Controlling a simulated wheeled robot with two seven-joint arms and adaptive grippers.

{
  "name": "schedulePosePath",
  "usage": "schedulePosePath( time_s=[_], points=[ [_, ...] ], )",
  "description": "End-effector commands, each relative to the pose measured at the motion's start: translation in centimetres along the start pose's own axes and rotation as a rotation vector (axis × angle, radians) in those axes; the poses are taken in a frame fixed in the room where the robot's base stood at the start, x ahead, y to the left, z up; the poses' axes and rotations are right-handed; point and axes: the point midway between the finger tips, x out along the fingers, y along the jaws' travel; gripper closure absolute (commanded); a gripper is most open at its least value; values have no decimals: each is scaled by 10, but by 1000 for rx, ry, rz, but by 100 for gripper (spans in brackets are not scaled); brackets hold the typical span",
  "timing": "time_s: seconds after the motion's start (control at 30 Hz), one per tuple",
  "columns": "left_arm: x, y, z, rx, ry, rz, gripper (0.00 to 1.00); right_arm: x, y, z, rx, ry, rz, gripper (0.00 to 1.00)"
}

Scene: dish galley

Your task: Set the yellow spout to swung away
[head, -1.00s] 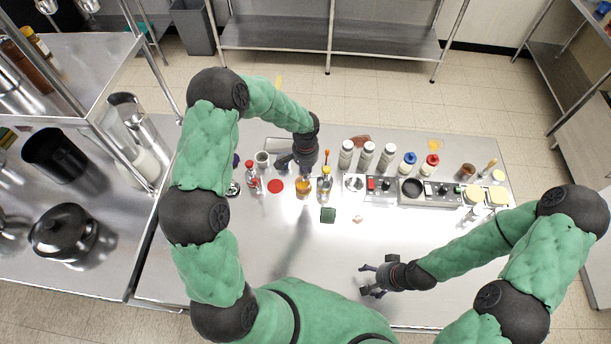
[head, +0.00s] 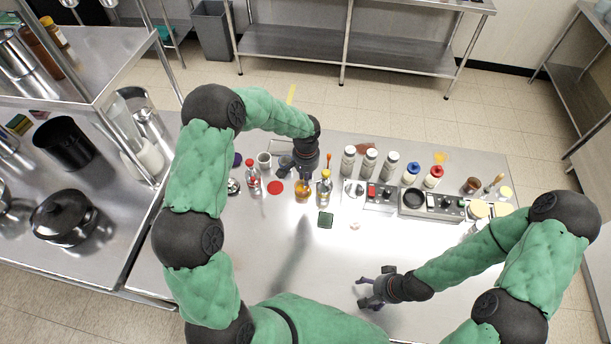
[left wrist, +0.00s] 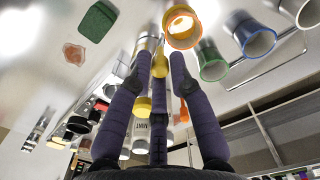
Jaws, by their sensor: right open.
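I cannot pick out the yellow spout for certain. A yellow piece (left wrist: 160,66) shows between the finger ends of my left gripper (left wrist: 157,58) in the left wrist view. In the head view a bottle with a yellow top (head: 325,188) stands just right of my left gripper (head: 298,168), beside an amber bottle (head: 302,190). My left gripper points down at the back of the table, its fingers spread; I see no clear grip on anything. My left wrist hides part of what lies behind it. My right gripper (head: 368,290) is open and empty over the table's front.
A red-capped bottle (head: 254,184) and a white cup (head: 264,160) stand left of my left gripper. A green block (head: 326,220) lies in front. White bottles (head: 348,160) and a control unit (head: 380,197) stand to the right. The front middle table is clear.

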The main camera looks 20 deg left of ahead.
Motion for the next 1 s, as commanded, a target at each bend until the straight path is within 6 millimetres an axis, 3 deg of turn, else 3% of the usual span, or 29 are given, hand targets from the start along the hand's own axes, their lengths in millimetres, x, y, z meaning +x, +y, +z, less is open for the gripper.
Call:
schedulePosePath(
  time_s=[0.47, 1.0],
  points=[
    [-6, 0, 0, 1, 1, -1, 59, 0, 0, 0, 0, 0, 0, 23],
    [-99, 0, -1, 1, 3, -1, 59, 0, 0, 0, 0, 0, 0, 23]
  ],
)
